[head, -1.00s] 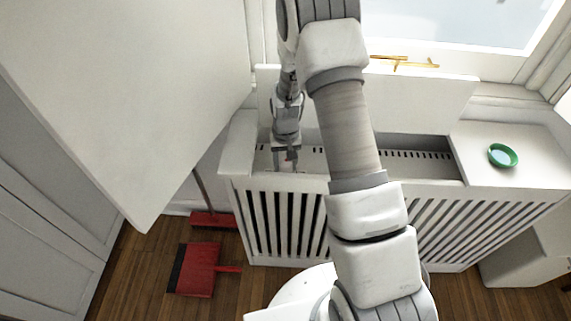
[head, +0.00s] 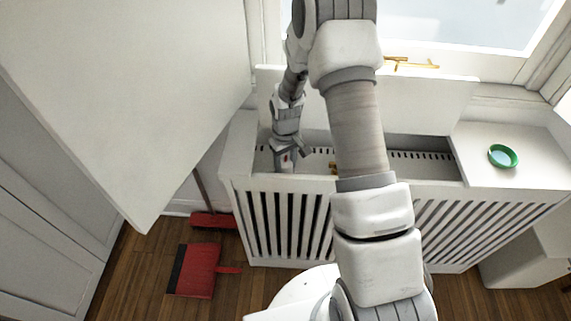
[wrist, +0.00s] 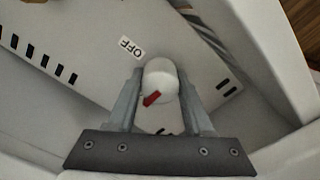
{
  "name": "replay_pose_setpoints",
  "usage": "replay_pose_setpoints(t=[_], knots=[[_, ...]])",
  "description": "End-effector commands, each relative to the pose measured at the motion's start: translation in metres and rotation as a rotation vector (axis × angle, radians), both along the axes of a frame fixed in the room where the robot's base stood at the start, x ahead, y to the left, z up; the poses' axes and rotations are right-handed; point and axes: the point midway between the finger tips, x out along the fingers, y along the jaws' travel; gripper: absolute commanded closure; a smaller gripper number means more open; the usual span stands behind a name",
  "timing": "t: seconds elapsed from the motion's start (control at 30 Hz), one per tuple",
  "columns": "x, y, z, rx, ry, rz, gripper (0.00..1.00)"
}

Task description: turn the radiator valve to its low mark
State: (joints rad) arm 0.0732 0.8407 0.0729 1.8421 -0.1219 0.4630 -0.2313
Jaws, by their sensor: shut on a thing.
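The radiator valve is a round white knob (wrist: 161,76) with a red pointer, seen in the wrist view. The pointer slants to the lower left in that picture. A white label reading OFF (wrist: 130,47) lies just up and left of the knob. My gripper (wrist: 160,84) is shut on the knob, one finger on each side. I cannot make out a low mark; dark strokes below the knob are partly hidden by my gripper.
The slatted radiator cover (head: 240,205) surrounds the opening, its lid raised behind. A green bowl (head: 502,156) stands on its right top. A small brass piece (head: 333,167) shows inside. A large pale panel (head: 120,90) hangs at left; a red dustpan (head: 197,270) lies on the floor.

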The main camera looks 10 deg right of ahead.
Motion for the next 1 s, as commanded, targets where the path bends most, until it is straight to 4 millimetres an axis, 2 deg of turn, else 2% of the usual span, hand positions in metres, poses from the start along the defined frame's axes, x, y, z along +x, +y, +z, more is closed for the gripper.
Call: replay_pose_setpoints(t=[0.27, 0.3, 0.43, 0.77, 0.87, 1.0], knots=[[0.0, 0.0, 0.0, 0.0, 0.0, -0.001, 1.0], [0.0, 0.0, 0.0, 0.0, 0.0, -0.001, 0.42], [0.0, 0.0, 0.0, 0.0, 0.0, -0.001, 0.19], [0.0, 0.0, 0.003, 0.0, -0.001, -0.002, 0.19], [0.001, 0.0, 0.013, 0.0, -0.002, -0.002, 0.19], [0.001, 0.0, 0.04, 0.0, -0.004, -0.002, 0.19]])
